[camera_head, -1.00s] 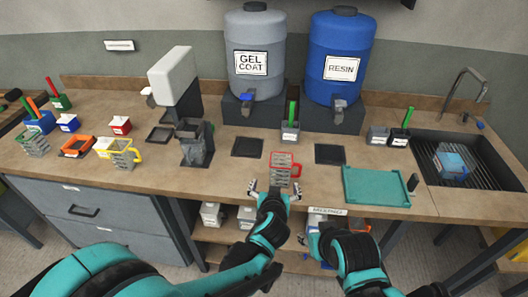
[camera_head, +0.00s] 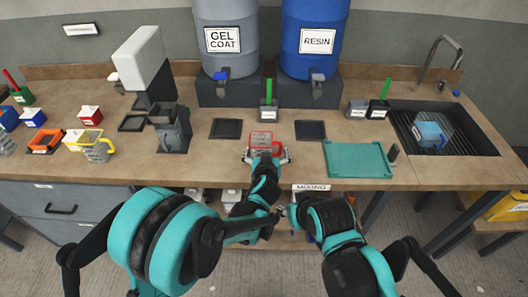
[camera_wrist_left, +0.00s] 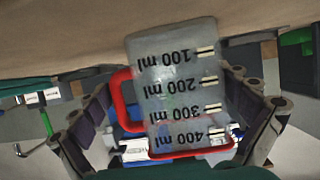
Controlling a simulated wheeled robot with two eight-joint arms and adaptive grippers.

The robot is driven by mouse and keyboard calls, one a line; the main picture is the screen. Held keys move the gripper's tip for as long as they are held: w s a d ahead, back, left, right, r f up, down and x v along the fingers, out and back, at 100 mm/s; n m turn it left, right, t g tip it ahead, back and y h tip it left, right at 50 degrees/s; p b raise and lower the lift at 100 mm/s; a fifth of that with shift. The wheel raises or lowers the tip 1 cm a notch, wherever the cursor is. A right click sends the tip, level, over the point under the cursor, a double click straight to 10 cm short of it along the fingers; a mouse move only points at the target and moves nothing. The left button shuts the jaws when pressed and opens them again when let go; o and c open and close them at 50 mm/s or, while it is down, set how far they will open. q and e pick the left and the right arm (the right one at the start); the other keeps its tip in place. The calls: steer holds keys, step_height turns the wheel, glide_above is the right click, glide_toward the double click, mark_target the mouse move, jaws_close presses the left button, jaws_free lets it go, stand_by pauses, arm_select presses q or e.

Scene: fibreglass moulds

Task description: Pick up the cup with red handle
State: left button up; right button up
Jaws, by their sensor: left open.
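The clear measuring cup with red rim and red handle (camera_head: 263,137) stands near the worktop's front edge. In the left wrist view the cup (camera_wrist_left: 175,95) appears upside down, with millilitre marks facing the camera and the red handle (camera_wrist_left: 122,100) on its left. My left gripper (camera_head: 266,155) is at the cup's near side, open. In the wrist view its fingers lie on either side of the cup, with gaps still visible. My right gripper (camera_head: 284,209) is low in front of the table edge, too small and dark to read.
The gel coat (camera_head: 224,50) and resin (camera_head: 316,50) drums stand behind. A teal tray (camera_head: 358,160) lies right of the cup, and dark square pads (camera_head: 226,128) lie beside it. A yellow-handled cup (camera_head: 92,146) stands at left. The sink (camera_head: 470,135) is at right.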

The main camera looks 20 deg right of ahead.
arm_select(q)
steer(key=c, duration=0.8)
steer(key=shift+r, duration=0.1)
